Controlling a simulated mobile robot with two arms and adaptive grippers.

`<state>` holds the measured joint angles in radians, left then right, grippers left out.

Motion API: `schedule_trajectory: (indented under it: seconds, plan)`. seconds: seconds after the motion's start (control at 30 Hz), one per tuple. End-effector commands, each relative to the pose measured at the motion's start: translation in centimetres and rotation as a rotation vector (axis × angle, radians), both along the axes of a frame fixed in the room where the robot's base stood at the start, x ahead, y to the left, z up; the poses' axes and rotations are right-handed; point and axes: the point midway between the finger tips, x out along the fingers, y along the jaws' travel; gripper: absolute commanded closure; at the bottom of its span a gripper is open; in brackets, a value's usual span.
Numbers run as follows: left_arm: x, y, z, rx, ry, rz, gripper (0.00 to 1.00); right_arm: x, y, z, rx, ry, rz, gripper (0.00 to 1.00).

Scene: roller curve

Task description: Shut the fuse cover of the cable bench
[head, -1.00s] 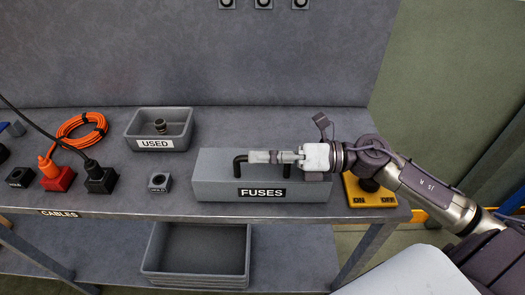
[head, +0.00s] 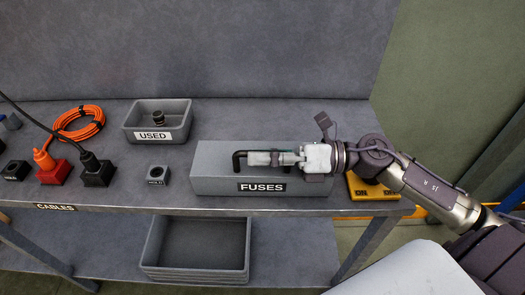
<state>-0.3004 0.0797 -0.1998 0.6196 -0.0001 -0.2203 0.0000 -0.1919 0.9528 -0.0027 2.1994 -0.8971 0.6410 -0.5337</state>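The grey fuse box labelled FUSES (head: 225,185) stands on the cable bench (head: 130,190). Its cover looks flat and down over the box. A black bar handle (head: 238,160) rises from the top of the cover. My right gripper (head: 258,158) lies level over the cover, at the handle, its fingers pointing left. The fingers look close together, but whether they hold the handle is hidden by the gripper itself. My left gripper is not in view.
A USED tray (head: 184,122) with a dark part in it stands behind left. A HOLD block (head: 157,176), black plug (head: 97,172), red plug (head: 53,172) and orange cable (head: 75,130) lie left. A yellow base (head: 372,190) is close on the right. A grey bin (head: 150,250) sits below.

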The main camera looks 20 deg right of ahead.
Motion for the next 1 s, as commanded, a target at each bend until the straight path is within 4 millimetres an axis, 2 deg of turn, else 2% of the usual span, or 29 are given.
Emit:
schedule_trajectory:
  seconds: [0.3,0.47,1.0]
  plan:
    - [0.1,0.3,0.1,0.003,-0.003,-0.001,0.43,0.0,0.0,0.3,0.003,-0.005,0.0,0.61]
    - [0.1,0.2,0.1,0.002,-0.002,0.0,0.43,-0.4,-1.0,0.2,0.003,-0.003,-0.003,0.61]
    - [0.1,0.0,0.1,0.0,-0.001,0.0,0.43,-4.6,-9.8,0.2,0.003,-0.001,-0.004,0.61]
